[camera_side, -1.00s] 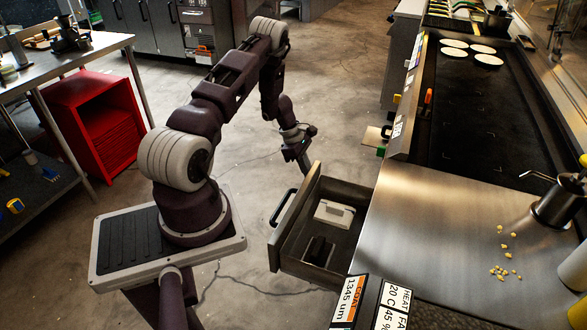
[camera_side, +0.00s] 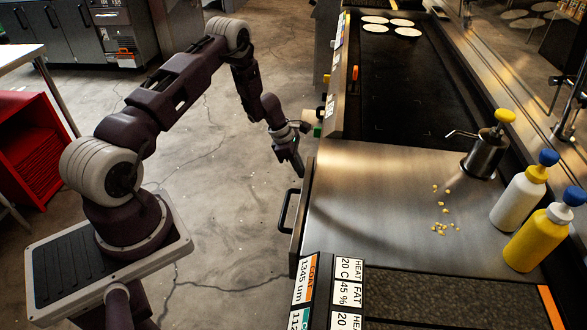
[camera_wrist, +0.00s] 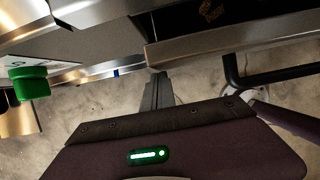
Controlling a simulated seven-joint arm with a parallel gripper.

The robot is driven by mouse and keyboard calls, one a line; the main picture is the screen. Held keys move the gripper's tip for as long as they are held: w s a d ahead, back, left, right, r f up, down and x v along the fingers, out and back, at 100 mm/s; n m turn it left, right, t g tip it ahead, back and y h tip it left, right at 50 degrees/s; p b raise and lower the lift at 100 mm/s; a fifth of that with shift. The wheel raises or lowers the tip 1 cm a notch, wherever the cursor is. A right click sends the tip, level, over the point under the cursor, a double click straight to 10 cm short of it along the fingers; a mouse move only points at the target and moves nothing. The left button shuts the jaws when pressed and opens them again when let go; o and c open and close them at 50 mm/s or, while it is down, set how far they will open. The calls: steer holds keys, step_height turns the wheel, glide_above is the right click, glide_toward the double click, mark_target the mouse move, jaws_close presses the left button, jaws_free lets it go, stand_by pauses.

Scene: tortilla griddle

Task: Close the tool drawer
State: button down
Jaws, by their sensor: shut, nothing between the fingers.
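The tool drawer (camera_side: 301,220) is under the steel counter at the griddle's near end. Its front panel lies along the counter edge, and its inside is hidden in the side view. Its black bar handle (camera_side: 286,212) sticks out to the left. My gripper (camera_side: 299,174) is shut and empty, pointing down at the far end of the drawer front. In the wrist view the shut fingers (camera_wrist: 157,78) end beside the left end of the drawer front (camera_wrist: 230,44); I cannot tell whether they touch. The handle also shows there (camera_wrist: 232,75). Any small remaining gap is hard to tell.
The steel counter (camera_side: 370,200) holds corn bits, a pump pot (camera_side: 484,153) and bottles (camera_side: 520,200). The griddle (camera_side: 410,90) has several tortillas at its far end. A green knob (camera_wrist: 30,83) juts out left in the wrist view. The floor left of the drawer is clear.

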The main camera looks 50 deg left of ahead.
stand_by(0.4)
steer(key=s+a+r, duration=0.2)
steer(key=s+r, duration=0.7)
steer(key=r, duration=0.1)
steer(key=w+d+f, duration=0.5)
steer(key=f, duration=0.4)
steer(key=shift+w+f, duration=0.15)
steer(key=shift+w, duration=0.25)
steer(key=shift+d, duration=0.15)
